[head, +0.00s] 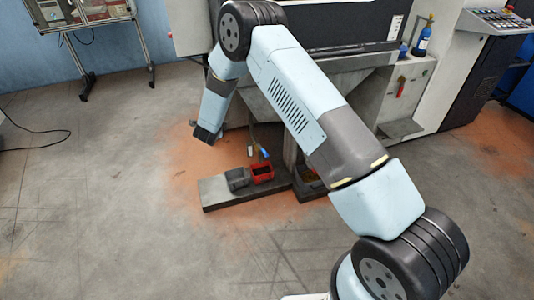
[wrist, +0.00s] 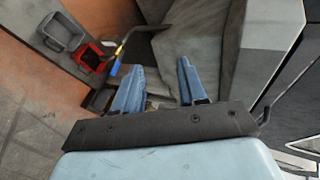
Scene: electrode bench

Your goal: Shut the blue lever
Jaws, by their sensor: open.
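The blue lever (head: 264,153) is a small blue handle near a thin pipe, low in front of the machine and just above the red box. In the wrist view the blue lever (wrist: 114,68) shows beside a yellowish pipe end, just left of my left finger. My gripper (head: 207,134) hangs to the left of the lever in the head view, apart from it. In the wrist view my gripper (wrist: 158,72) has its two fingers spread with nothing between them. The lever's pivot is too small to make out.
A red box (head: 262,173) and a grey box (head: 238,179) stand on a low plinth (head: 220,194) below the lever. The grey machine (head: 370,95) rises behind. A red handle (head: 400,87) and a blue bottle (head: 423,40) are at right.

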